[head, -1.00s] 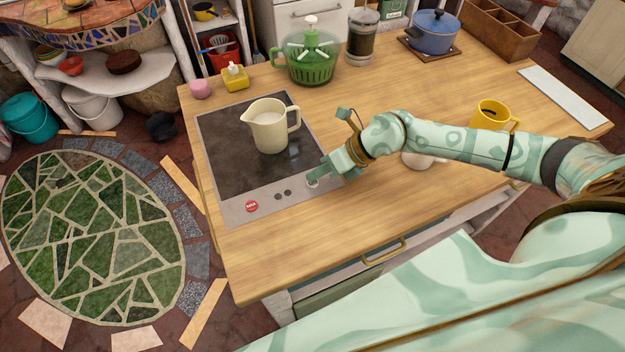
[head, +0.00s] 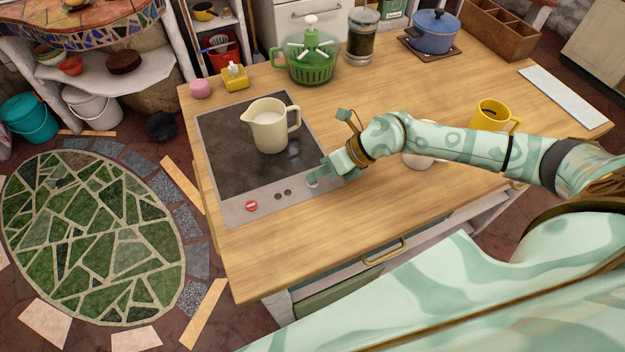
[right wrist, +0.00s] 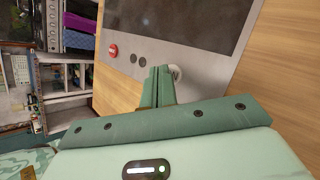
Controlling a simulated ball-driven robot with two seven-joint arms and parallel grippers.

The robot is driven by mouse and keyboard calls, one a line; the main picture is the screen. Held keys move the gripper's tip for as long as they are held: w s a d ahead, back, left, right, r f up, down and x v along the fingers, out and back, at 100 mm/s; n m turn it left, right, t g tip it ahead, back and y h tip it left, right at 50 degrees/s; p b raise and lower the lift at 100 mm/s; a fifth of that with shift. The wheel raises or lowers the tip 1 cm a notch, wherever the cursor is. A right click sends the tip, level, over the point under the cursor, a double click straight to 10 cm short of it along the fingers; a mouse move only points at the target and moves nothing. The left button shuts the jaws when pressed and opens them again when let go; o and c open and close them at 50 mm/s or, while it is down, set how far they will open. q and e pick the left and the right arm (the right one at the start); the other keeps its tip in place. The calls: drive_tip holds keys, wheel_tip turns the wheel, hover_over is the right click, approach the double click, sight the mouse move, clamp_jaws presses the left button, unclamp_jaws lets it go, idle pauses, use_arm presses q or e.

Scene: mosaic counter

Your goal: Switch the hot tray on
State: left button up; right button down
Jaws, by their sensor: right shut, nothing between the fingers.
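The hot tray (head: 225,160) is a dark glass plate set in the counter, with a pale metal strip along its front edge. The strip carries a round red disc (head: 251,206), two small dark dots and a pale round knob (right wrist: 176,72) at its right end. A cream jug (head: 269,127) with pale contents stands on the glass. My right gripper (head: 316,178) is at the knob, its fingers together and empty. In the right wrist view the fingertips (right wrist: 160,72) are right beside the knob and partly cover it; I cannot tell whether they touch. My left gripper is out of view.
A white cup (head: 420,159) stands partly hidden behind my right forearm, with a yellow mug (head: 490,115) beyond. A green salad spinner (head: 311,62), yellow dispenser (head: 235,77) and pink item (head: 201,88) stand behind the tray. The counter in front is clear.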

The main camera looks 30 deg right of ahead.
sight(318, 182)
drive_tip(key=shift+f, duration=0.25)
drive_tip(key=shift+f, duration=0.15)
idle(0.3)
drive_tip(key=shift+r+p, duration=0.6)
wheel_tip(318, 182, up, 6)
drive_tip(key=p, duration=0.6)
